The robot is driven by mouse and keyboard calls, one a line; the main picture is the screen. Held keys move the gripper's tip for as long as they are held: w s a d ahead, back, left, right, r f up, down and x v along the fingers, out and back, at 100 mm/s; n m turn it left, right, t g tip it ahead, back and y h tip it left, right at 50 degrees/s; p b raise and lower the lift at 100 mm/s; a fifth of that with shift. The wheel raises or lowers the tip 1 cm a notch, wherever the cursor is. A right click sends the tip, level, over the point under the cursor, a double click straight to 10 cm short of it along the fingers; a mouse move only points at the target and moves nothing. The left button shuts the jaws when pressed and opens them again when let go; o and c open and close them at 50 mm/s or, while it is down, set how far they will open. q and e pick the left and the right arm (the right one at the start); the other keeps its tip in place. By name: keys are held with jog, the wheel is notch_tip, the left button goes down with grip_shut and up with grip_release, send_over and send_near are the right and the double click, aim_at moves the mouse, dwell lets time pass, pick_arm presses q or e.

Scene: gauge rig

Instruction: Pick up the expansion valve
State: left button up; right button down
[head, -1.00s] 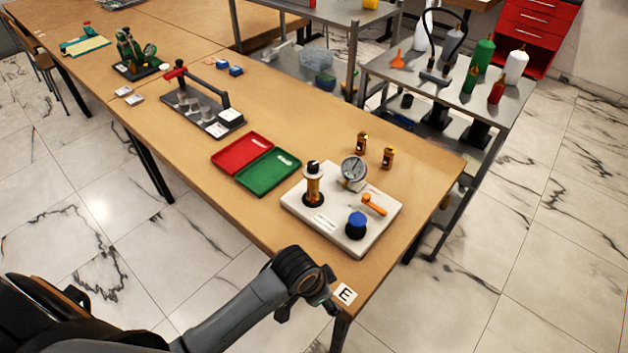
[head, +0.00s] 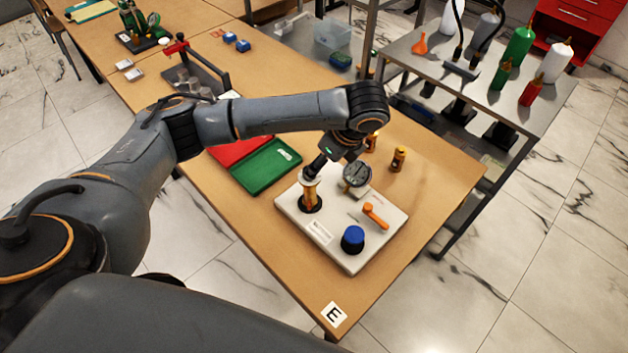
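A white gauge rig base (head: 290,208) sits near the front end of the wooden table. A brass fitting with a pale collar (head: 309,192) stands upright on it in a dark round seat. Two loose brass valve-like pieces stand behind the rig, one clear (head: 398,159) and one partly hidden by my arm (head: 371,143). I cannot tell which brass piece is the expansion valve. My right gripper is out of view.
The rig carries a dial gauge (head: 356,175), an orange lever (head: 375,216) and a blue knob (head: 352,239). A green tray (head: 262,170) and a red tray (head: 229,152) lie left of it. A metal trolley (head: 510,105) with bottles stands at right.

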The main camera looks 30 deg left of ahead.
aim_at(306, 183)
pick_arm(q)
jog(key=p+x, duration=0.1)
jog(key=x, duration=0.6)
jog(key=shift+s+a, duration=0.15)
jog(key=shift+a+f, duration=0.2)
jog(key=shift+f, duration=0.3)
jog(key=x, duration=0.5)
jog(key=shift+p, duration=0.4)
jog(key=c, duration=1.3)
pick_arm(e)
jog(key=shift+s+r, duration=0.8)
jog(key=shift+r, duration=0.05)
